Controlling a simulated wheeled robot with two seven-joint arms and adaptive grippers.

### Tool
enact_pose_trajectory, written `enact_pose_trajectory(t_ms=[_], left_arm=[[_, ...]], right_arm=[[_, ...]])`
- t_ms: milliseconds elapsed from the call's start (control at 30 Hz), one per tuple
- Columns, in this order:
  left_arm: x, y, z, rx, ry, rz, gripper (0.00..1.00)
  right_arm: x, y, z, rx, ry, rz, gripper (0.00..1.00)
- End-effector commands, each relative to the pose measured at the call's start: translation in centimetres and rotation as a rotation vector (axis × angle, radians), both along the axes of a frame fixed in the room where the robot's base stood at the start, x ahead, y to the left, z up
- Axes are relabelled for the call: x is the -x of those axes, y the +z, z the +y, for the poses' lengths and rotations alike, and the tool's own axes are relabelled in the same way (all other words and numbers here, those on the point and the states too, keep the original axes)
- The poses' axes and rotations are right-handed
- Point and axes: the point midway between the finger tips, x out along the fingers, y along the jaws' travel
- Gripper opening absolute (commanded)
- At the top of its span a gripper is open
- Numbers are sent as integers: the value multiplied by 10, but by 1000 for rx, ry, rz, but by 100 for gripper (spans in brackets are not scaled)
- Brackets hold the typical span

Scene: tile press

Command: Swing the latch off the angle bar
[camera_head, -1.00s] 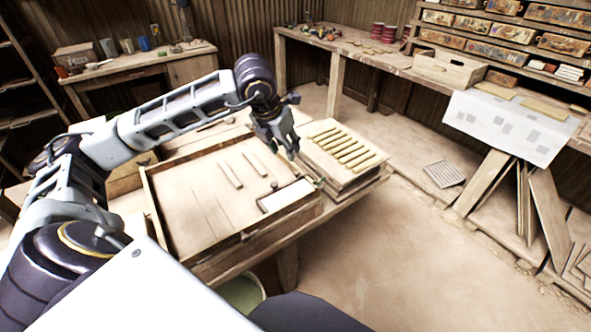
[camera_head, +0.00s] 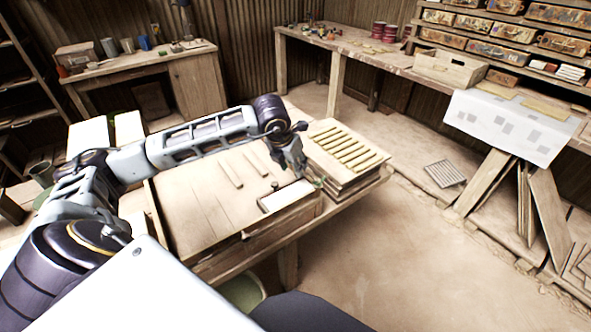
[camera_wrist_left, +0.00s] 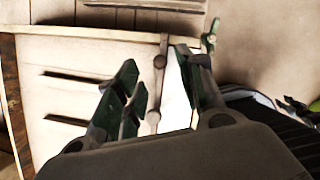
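The wooden press board (camera_head: 205,215) lies on the table, with a white rectangular panel (camera_head: 285,196) at its right corner. A dark edge, perhaps the angle bar, borders the panel. My left gripper (camera_head: 296,174) is low over the panel's far right end. In the left wrist view my left gripper (camera_wrist_left: 157,60) has its fingers apart, on either side of a thin bar with round ends (camera_wrist_left: 158,85). This bar looks like the latch; I cannot tell whether a finger touches it. My right gripper is not seen.
A stack of boards with several yellowish strips (camera_head: 345,150) stands right beside the press, close to the gripper. Two loose strips (camera_head: 230,175) lie on the press board.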

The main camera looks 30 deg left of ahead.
Motion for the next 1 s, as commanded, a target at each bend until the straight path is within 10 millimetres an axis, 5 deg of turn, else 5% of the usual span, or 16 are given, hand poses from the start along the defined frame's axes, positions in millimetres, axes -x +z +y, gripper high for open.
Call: enact_pose_trajectory(t_ms=[300, 700, 1000], left_arm=[[-12, -28, 0, 2, 1, 0, 38], [-14, -33, 0, 0, 0, -1, 38], [-14, -33, 0, 0, 0, -1, 2]], right_arm=[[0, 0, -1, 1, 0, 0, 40], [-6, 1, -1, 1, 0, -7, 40], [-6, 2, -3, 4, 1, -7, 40]])
